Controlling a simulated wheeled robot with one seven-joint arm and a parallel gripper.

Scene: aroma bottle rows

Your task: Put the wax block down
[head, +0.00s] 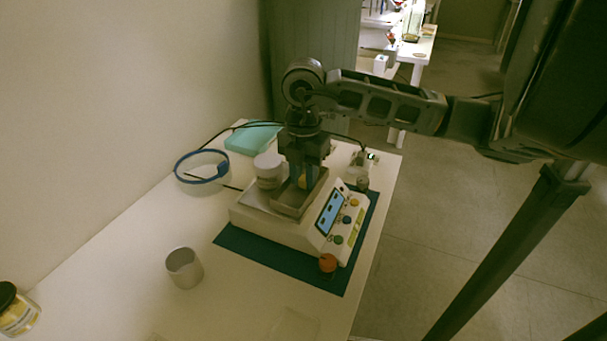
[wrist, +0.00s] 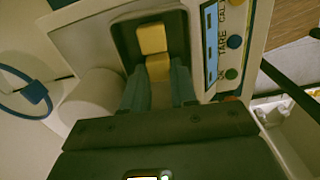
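My gripper (wrist: 159,82) points down over the grey tray (wrist: 123,42) on the scale (head: 273,227). In the wrist view its fingers are closed against both sides of a yellow wax block (wrist: 158,68). A second yellow block (wrist: 152,38) lies in the tray just beyond it. In the head view my gripper (head: 302,176) hides most of the blocks, and only a bit of yellow shows by the fingers. The held block is low, at or inside the tray; I cannot tell whether it touches the tray's floor.
A white jar (head: 268,168) stands beside the tray. The scale's panel (head: 338,217) is on its right, and an orange-topped item (head: 327,264) stands near its front. A metal cup (head: 184,268), blue ring (head: 222,171) and teal box (head: 252,138) are on the table.

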